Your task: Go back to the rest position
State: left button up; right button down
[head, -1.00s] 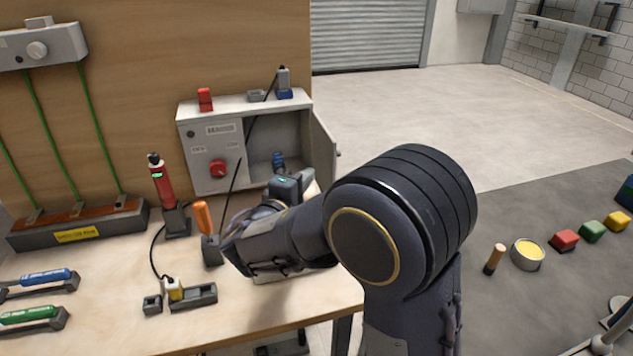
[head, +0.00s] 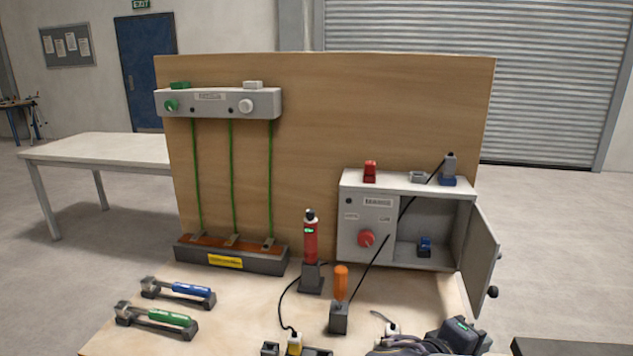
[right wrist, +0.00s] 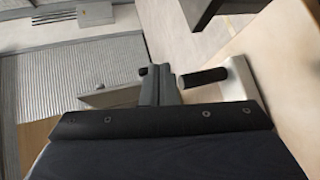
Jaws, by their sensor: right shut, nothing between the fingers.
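My right gripper (head: 380,347) shows only in part at the bottom edge of the head view, right of centre, over or in front of the bench's front part. It holds nothing. In the right wrist view its dark fingers (right wrist: 160,85) are together and empty, with a pale surface and a dark rounded bar beyond them. My left gripper is in neither view.
The wooden bench (head: 245,305) carries a grey cabinet (head: 405,185) with its door (head: 480,245) open, a red tool (head: 310,240), an orange-handled tool (head: 341,283) in a holder, and blue (head: 190,289) and green (head: 165,317) handled tools. A backboard (head: 325,110) stands behind.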

jog(key=s+f+m+g+y+p, duration=0.1)
jog(key=s+f+m+g+y, duration=0.15)
jog(key=s+f+y, duration=0.35)
jog(key=s+f+m+g+y, duration=0.1)
jog(key=s+f+g+y, duration=0.25)
jog(key=s, duration=0.35)
jog(key=s+a+r+m+t+y, duration=0.2)
jog(key=a+r+m+t+y, duration=0.2)
jog(key=a+y, duration=0.3)
jog(key=shift+a+r+t+p, duration=0.35)
jog(key=shift+r+t, duration=0.25)
jog(key=shift+t, duration=0.1)
